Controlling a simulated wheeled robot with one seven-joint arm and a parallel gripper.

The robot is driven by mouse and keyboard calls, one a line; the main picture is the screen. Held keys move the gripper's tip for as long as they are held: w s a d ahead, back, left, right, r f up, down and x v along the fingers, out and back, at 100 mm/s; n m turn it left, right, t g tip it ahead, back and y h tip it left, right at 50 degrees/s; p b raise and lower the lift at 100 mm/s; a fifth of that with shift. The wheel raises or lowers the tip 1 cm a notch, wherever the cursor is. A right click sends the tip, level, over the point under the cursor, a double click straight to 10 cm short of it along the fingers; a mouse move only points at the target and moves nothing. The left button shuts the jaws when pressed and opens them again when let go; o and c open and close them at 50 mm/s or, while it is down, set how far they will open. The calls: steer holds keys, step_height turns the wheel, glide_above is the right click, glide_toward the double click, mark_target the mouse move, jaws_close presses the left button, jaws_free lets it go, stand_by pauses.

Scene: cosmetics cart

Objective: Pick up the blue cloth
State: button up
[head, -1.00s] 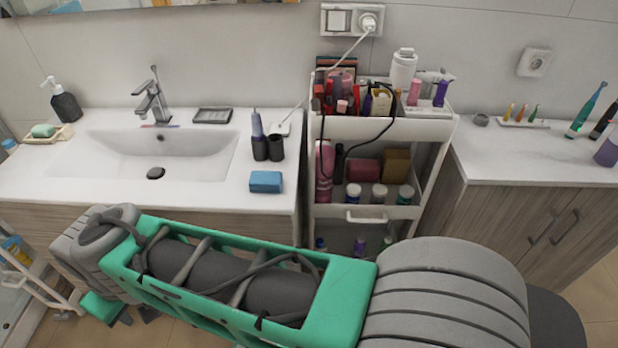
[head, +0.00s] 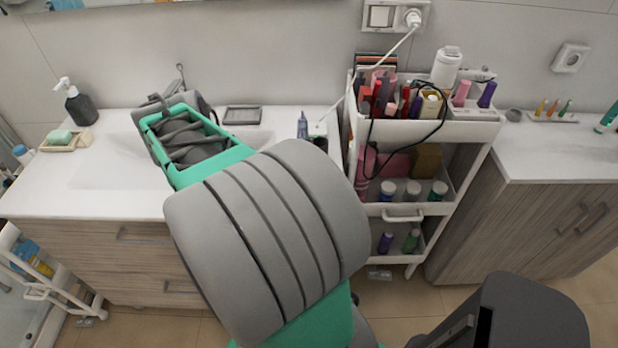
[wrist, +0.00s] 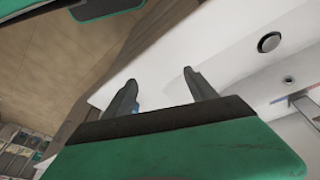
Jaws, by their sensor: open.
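My gripper (wrist: 160,78) is open in the wrist view, its two dark fingers apart over the white sink counter (wrist: 172,58). A small blue sliver (wrist: 136,109) shows beside the left finger, low near the gripper's body. It may be part of the blue cloth, but too little shows to be sure. In the head view the cloth is hidden behind my arm. My gripper cannot be made out there either. I see nothing held between the fingertips.
The sink drain (wrist: 269,42) shows in the wrist view. In the head view, a soap dispenser (head: 80,106) and soap dish (head: 64,141) stand at the counter's left. A grey tray (head: 242,116) lies at the back. A loaded white cart (head: 462,131) stands right of the counter.

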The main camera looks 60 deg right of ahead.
steer(key=shift+o, duration=0.7)
steer(key=s+d+r+m+g+p, duration=0.1)
steer(key=s+d+m, duration=0.4)
steer(key=d+m, duration=0.1)
steer(key=shift+s+d+m+g, duration=0.15)
steer(key=shift+d+m+g, duration=0.25)
steer(key=shift+d, duration=0.3)
steer(key=shift+o, duration=0.2)
steer(key=s+d+m, duration=0.1)
steer(key=s+m, duration=0.1)
steer(key=s+d+m+g, duration=0.1)
steer(key=d+m, duration=0.1)
steer(key=s+d+m+y, duration=0.1)
steer(key=s, duration=0.1)
steer(key=shift+s+d+f+m+g+p, duration=0.2)
steer(key=shift+s+f+m+g+p, duration=0.1)
steer(key=shift+m, duration=0.1)
steer(key=x, duration=0.5)
steer(key=p+x, duration=0.1)
steer(key=x, duration=0.1)
steer(key=shift+d+f, duration=0.2)
steer(key=shift+d, duration=0.25)
steer(key=c, duration=1.4)
steer(key=shift+r, duration=0.2)
steer(key=shift+c, duration=0.2)
